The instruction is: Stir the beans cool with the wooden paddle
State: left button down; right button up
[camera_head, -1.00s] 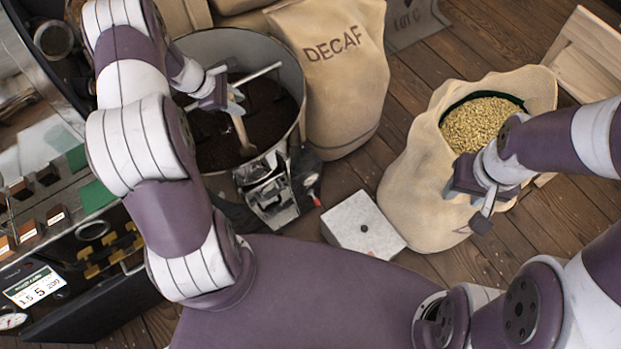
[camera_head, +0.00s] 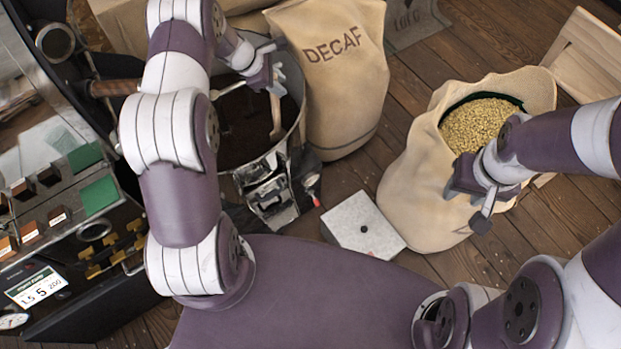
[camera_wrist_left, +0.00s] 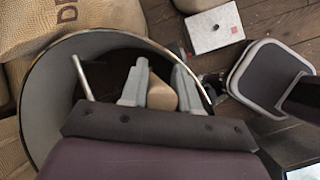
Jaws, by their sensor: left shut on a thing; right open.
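The wooden paddle (camera_head: 276,118) is held in my left gripper (camera_head: 272,82), which is shut on its upper part. The paddle points down into the dark beans (camera_head: 238,128) in the round metal cooling bin (camera_head: 300,88). Its lower end is over or in the beans near the bin's right side; the exact depth is unclear. In the left wrist view the pale paddle (camera_wrist_left: 162,95) shows between the fingers (camera_wrist_left: 147,88), with the bin rim (camera_wrist_left: 40,85) around it. My right gripper (camera_head: 472,205) is open and empty, in front of the sack of pale beans.
A DECAF sack (camera_head: 345,100) stands against the bin's right side. An open sack (camera_head: 425,185) of pale beans stands at right. A white block (camera_head: 362,224) lies on the wooden floor. The roaster panel (camera_head: 70,215) is at left. A metal stirring arm crosses the bin.

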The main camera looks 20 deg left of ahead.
pick_arm(q)
jog(key=shift+s+a, duration=4.6)
jog(key=shift+s, duration=0.65)
notch_tip(320, 180, up, 29)
jog(key=p, duration=2.2)
jog(key=shift+p, duration=0.35)
jog(key=shift+w, duration=0.1)
